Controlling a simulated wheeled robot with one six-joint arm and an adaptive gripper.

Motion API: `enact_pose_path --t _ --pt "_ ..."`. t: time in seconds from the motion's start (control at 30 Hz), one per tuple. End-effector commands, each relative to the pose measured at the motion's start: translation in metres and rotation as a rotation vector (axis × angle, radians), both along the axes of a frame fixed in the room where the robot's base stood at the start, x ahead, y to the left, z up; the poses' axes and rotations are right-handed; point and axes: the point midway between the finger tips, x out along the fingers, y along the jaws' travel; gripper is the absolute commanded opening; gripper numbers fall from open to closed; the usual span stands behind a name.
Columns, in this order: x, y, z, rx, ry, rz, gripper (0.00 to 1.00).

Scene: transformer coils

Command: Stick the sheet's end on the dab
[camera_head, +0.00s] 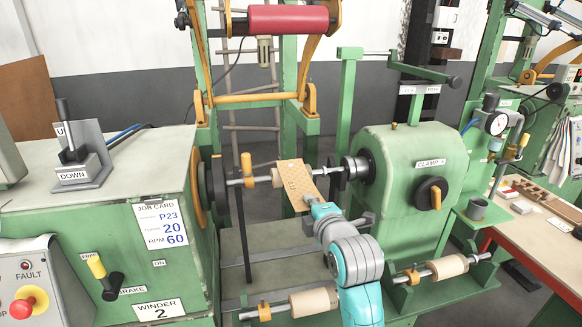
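A tan sheet (293,180) with marks on it lies over the winding shaft (326,172) and slopes down toward me. My own wrist hides part of the gripper, so I cannot tell whether the fingers are closed on the sheet. I cannot make out any dab of glue.
The green clamp housing (408,180) stands right of the shaft, the winder cabinet (100,190) left. A red roller (288,18) hangs above. Spare cores on lower rods (314,302) sit below, near my arm. A workbench (540,225) with small parts is at the right.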

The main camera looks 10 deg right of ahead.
Motion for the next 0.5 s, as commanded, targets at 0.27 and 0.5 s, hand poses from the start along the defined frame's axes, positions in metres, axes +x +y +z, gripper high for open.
enact_pose_path --t 0.27,0.5 --pt "0.0001 0.0 -0.0016 0.0 0.004 0.0 0.0" --pt "0.0002 0.0 -0.0019 0.0 0.004 0.0 0.12"
